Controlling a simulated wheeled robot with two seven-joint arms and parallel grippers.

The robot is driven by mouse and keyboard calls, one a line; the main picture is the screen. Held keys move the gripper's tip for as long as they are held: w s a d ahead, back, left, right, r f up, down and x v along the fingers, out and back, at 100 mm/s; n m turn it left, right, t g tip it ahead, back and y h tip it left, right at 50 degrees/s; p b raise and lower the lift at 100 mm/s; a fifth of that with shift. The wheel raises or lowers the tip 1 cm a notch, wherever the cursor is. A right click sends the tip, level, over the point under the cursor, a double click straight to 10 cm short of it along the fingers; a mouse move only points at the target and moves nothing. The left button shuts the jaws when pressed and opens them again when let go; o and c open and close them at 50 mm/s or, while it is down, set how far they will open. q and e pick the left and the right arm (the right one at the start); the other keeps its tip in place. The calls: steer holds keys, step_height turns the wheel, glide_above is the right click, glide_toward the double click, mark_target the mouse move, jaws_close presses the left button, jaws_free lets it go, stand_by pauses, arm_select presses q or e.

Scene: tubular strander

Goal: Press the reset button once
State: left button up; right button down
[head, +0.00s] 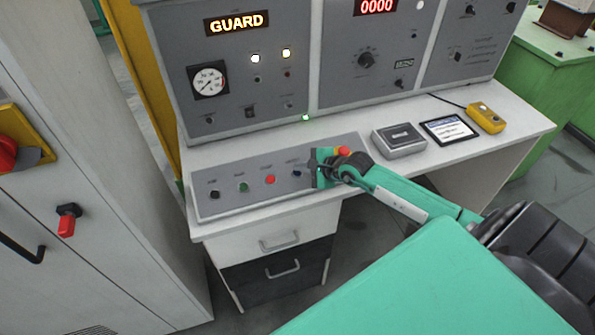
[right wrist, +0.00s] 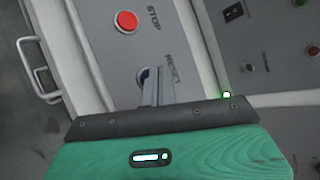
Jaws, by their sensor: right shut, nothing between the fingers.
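The reset button (right wrist: 144,76) is a dark blue round button beside the "RESET" lettering in the right wrist view, partly hidden by my fingers. My right gripper (head: 312,169) is shut and empty, right beside the button. In the right wrist view the closed fingertips (right wrist: 157,72) overlap the button's edge; I cannot tell whether they touch it. My left gripper is not in view.
A red stop button (right wrist: 126,22) sits next to reset; a green button (head: 243,187) and a black one (head: 214,194) are further left. A red-and-yellow knob (head: 342,151) is close by my gripper. A grey box (head: 399,140), tablet (head: 448,130) and yellow pendant (head: 486,117) lie right. The display reads "GUARD".

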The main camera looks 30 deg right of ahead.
steer(key=r+p, duration=0.1)
steer(key=r, duration=0.1)
steer(key=s+r+p, duration=0.1)
steer(key=r+p, duration=0.1)
steer(key=shift+s+a+r+p, duration=0.2)
steer(key=shift+r+p, duration=0.1)
steer(key=shift+r, duration=0.1)
stand_by(0.5)
